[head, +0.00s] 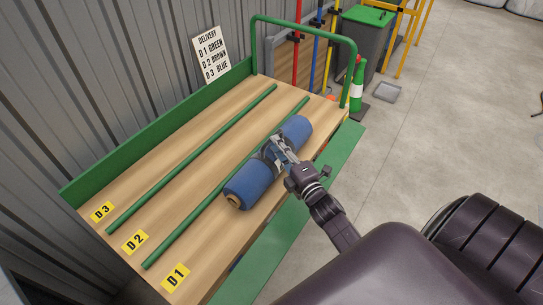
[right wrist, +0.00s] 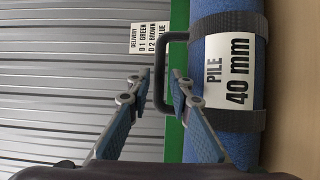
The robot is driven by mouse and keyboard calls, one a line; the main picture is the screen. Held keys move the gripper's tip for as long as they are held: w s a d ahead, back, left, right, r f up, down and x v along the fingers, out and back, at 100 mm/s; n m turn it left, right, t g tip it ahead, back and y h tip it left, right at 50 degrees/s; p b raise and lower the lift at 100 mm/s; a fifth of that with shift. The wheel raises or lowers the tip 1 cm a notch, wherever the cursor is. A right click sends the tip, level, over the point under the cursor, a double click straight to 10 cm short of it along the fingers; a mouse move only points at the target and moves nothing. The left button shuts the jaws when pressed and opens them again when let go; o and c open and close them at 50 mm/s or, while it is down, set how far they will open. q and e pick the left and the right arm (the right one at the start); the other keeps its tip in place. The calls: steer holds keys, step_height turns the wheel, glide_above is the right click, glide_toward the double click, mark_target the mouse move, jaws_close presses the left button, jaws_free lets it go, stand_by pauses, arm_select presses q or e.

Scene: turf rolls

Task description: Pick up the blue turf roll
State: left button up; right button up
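The blue turf roll (head: 249,184) lies lengthwise in the front lane of the cart, by the D1 label. Its near end shows a brown core. In the right wrist view the blue roll (right wrist: 243,150) has dark straps, a white "PILE 40 mm" label (right wrist: 229,71) and a black handle (right wrist: 159,48). My right gripper (head: 277,147) is at the roll's middle. In the right wrist view its fingers (right wrist: 162,88) stand on either side of the handle bar, with narrow gaps seeming to show. The roll rests on the boards. My left gripper is out of view.
The wooden cart deck (head: 150,183) has green divider rods (head: 195,158) and a green end rail (head: 310,27). Lanes D2 and D3 are empty. A delivery sign (head: 210,54) stands behind. A grey bin (head: 365,40) and a green-white cone (head: 357,85) are beyond the cart.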

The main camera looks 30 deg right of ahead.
steer(key=w, duration=0.3)
steer(key=shift+d, duration=0.25)
steer(key=shift+w, duration=0.5)
jaws_close()
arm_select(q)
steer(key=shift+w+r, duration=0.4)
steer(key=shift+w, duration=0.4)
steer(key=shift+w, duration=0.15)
arm_select(e)
steer(key=shift+w+r, duration=0.1)
steer(key=shift+r, duration=0.15)
